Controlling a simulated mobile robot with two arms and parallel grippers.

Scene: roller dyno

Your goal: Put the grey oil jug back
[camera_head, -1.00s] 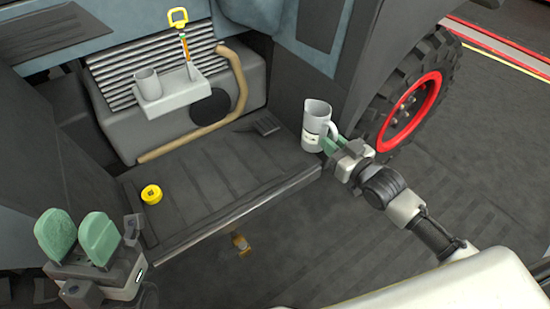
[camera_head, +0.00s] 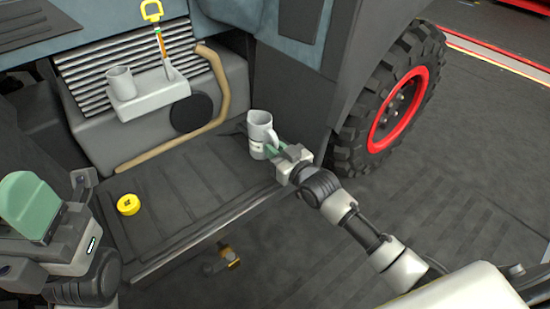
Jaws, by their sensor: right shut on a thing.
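The grey oil jug (camera_head: 259,128) is upright over the right end of the dark step (camera_head: 190,195). My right gripper (camera_head: 273,150) is shut on its right side, at the handle. I cannot tell whether the jug's base touches the step. My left gripper (camera_head: 22,205) is at the left edge, partly cut off by the frame, with one green finger pad showing and nothing seen in it.
A small tray (camera_head: 150,98) with a grey cup (camera_head: 121,83) and a yellow-handled dipstick (camera_head: 158,40) is fixed to the ribbed housing. A yellow cap (camera_head: 128,204) lies on the step. A tan hose (camera_head: 218,90) runs behind. The red-rimmed wheel (camera_head: 398,108) stands right.

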